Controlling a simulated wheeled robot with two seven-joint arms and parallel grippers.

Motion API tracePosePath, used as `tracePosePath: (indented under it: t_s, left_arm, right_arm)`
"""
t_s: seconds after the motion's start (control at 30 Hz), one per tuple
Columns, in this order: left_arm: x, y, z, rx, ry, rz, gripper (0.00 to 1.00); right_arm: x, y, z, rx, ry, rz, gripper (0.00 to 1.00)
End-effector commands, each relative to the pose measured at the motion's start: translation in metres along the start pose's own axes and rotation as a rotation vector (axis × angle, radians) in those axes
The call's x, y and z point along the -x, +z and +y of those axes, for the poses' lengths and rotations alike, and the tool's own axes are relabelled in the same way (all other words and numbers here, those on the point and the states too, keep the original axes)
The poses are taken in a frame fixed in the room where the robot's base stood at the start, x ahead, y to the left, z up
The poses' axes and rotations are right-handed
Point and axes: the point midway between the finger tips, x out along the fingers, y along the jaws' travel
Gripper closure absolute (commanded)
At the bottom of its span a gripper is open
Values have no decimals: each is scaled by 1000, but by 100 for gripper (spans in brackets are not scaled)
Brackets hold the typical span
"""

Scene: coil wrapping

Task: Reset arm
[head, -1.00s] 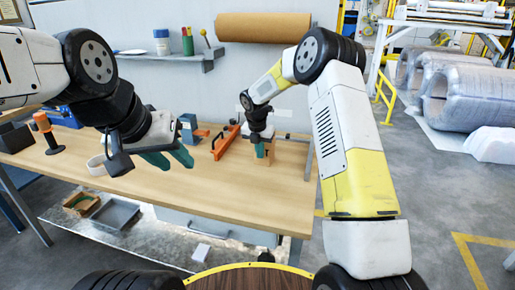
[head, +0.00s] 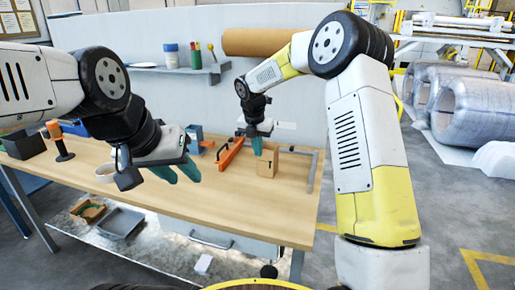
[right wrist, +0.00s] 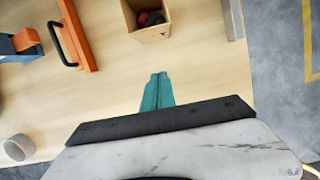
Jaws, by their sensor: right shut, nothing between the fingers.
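My right gripper (head: 257,146) is shut and empty above the wooden table (head: 245,205), left of a small open cardboard box (head: 290,165). Its two teal fingers (right wrist: 157,91) lie together in the right wrist view, apart from the box (right wrist: 152,33), which holds dark and red items. My left gripper (head: 178,173) hangs over the left part of the table, its teal fingers spread with nothing seen between them. It is in front of a white tape roll (head: 105,174), which is partly hidden.
An orange tool with a black handle (head: 230,153) and a blue-and-orange item (head: 195,137) lie at the table's back. A metal bar (head: 313,171) is near the right edge. A shelf (head: 190,69) and brown paper roll (head: 262,42) are behind. The table's front middle is clear.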

Motion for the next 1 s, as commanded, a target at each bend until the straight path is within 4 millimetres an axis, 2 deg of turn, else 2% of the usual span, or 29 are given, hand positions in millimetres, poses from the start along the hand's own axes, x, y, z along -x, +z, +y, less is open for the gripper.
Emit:
tracePosePath:
  t_s: [0.17, 0.27, 0.4, 0.6, 0.8, 1.0]
  left_arm:
    - [0, 0, 0, 0, 0, 0, 64]
    - [0, 0, 0, 0, 0, 0, 64]
    - [0, 0, 0, 0, 0, 0, 64]
    - [0, 0, 0, 0, 0, 0, 64]
    - [0, 0, 0, 0, 0, 0, 64]
    - [0, 0, 0, 0, 0, 0, 64]
  right_arm:
    - [44, -6, -28, -229, 22, -20, 100]
    - [81, -18, -58, -482, 50, -27, 100]
    - [127, -46, -103, -877, 100, -21, 100]
    - [174, -97, -164, -1452, 190, 33, 100]
    - [200, -159, -214, -2025, 288, 161, 100]
    - [204, -212, -242, -2476, 353, 341, 100]
